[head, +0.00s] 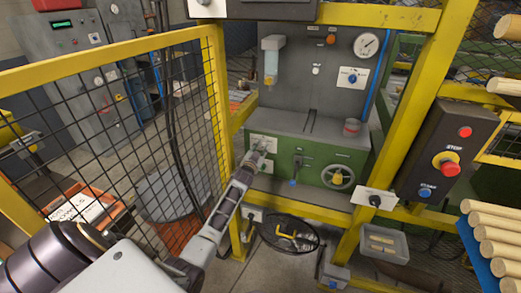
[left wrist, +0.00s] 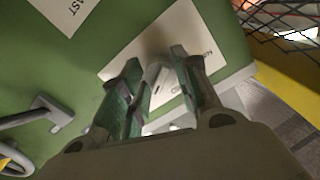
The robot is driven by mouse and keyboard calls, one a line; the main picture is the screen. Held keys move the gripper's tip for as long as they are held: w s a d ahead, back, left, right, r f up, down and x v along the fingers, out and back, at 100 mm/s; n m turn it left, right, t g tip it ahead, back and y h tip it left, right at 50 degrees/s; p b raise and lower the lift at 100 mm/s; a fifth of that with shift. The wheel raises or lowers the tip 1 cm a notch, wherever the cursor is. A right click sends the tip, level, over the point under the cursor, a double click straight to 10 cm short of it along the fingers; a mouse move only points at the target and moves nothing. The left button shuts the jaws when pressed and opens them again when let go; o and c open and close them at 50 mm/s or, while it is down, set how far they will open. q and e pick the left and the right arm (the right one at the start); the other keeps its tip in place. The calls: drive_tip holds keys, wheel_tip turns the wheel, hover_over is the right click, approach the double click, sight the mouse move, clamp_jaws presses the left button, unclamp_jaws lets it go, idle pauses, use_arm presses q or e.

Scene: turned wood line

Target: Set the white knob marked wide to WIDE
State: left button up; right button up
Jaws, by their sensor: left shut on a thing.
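The knob stands on a white label plate (left wrist: 190,45) on the green face. The plate also shows in the head view (head: 262,141), partly behind the gripper. The fingers hide part of the knob and the lettering, so its pointer setting and the WIDE mark cannot be read. My right gripper is not in view.
A handwheel (head: 338,176) and a blue-tipped lever (head: 293,182) are right of the gripper. The mesh fence (head: 130,120) stands left of the arm. A yellow post (head: 395,120) and a black box with a red stop button (head: 446,162) are at right.

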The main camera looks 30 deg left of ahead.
use_arm(q)
drive_tip(key=o, duration=1)
drive_tip(key=shift+s, duration=0.1)
drive_tip(key=shift+v, duration=5.85)
drive_tip(key=shift+d, duration=0.1)
